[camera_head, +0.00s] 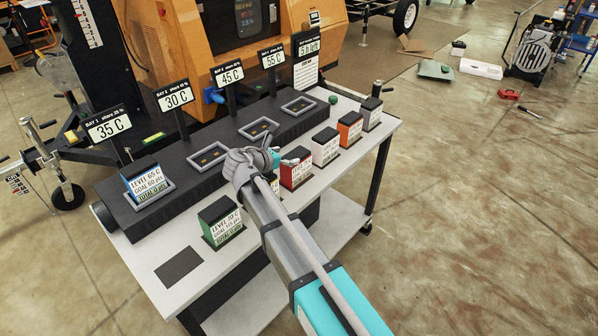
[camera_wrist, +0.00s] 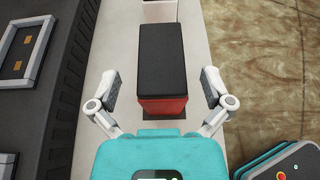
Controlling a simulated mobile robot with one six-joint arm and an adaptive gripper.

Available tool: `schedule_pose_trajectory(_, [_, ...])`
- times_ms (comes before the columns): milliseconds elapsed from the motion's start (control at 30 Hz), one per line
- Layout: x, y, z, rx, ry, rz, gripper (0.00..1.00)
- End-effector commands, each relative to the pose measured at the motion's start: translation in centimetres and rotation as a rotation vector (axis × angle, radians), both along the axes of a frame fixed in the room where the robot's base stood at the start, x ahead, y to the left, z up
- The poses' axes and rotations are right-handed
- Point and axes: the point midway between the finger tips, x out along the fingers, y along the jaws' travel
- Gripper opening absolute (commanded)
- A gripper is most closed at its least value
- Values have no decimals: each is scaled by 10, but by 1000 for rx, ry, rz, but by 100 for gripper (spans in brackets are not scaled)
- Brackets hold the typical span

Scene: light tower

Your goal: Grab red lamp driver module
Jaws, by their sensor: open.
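The red lamp driver module (camera_head: 297,171) stands upright on the white cart top, in the front row of modules. In the wrist view the red module (camera_wrist: 162,106) shows from above, with a black top and a red face. My gripper (camera_wrist: 164,88) is open, with one finger on each side of the module and gaps between the pads and its sides. I cannot tell how far down the fingers reach. In the head view my gripper (camera_head: 282,157) is just left of the red module, and my arm covers part of the area before it.
A green module (camera_head: 221,221) stands to the left, and white (camera_head: 325,147), orange (camera_head: 350,130) and grey (camera_head: 370,114) ones to the right. A blue module (camera_head: 147,184) sits in the leftmost bay of the black dock (camera_head: 190,205). Several other bays are empty. Temperature signs stand behind.

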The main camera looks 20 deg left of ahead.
Motion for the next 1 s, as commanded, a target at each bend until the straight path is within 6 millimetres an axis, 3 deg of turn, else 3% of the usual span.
schedule_pose_trajectory(467, [4,-2,-2,0,0,0,100])
schedule_pose_trajectory(1000, [46,-20,-17,1,1,1,100])
